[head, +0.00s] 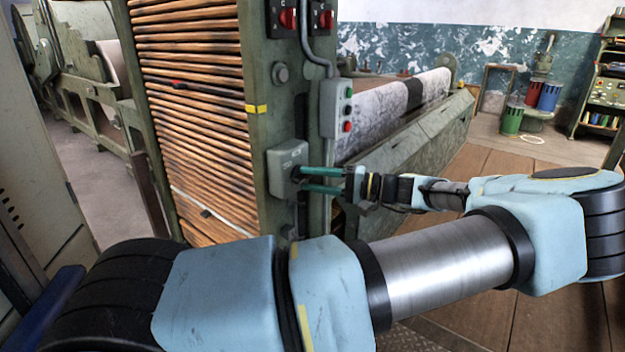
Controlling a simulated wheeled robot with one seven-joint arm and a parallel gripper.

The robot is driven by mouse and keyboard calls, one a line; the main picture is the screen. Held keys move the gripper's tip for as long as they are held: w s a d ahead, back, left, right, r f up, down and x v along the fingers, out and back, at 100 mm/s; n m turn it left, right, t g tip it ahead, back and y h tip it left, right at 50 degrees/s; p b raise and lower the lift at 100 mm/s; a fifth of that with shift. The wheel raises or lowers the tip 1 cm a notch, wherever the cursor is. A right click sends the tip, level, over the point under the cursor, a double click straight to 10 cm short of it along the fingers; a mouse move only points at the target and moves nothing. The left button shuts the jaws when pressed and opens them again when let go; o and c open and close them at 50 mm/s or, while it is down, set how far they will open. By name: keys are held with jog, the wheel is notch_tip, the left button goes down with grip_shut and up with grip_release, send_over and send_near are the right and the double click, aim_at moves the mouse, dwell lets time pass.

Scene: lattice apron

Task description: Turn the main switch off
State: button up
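A small grey switch box (288,164) is mounted on the green machine post, with small marks on its front that I cannot read. My gripper (304,179) reaches it from the right. Its two teal fingers are apart, with a visible gap, and their tips are at the right side of the box. Any handle or knob there is hidden or too small to make out, and I cannot tell whether the fingers touch it. Two red rotary switches (288,18) on dark plates sit higher on the post. Which one is the main switch is not legible.
A grey button box (337,108) with green and red buttons hangs above my gripper, with a conduit rising from it. Wooden slats (195,100) fill the machine's left side. A large roller (400,100) lies behind my arm. Wooden floor (510,165) is open at right.

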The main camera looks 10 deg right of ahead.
jog(key=shift+o, duration=0.2)
jog(key=b+v, duration=0.2)
jog(key=v, duration=0.8)
jog(key=shift+d, duration=0.35)
jog(key=shift+s, duration=0.15)
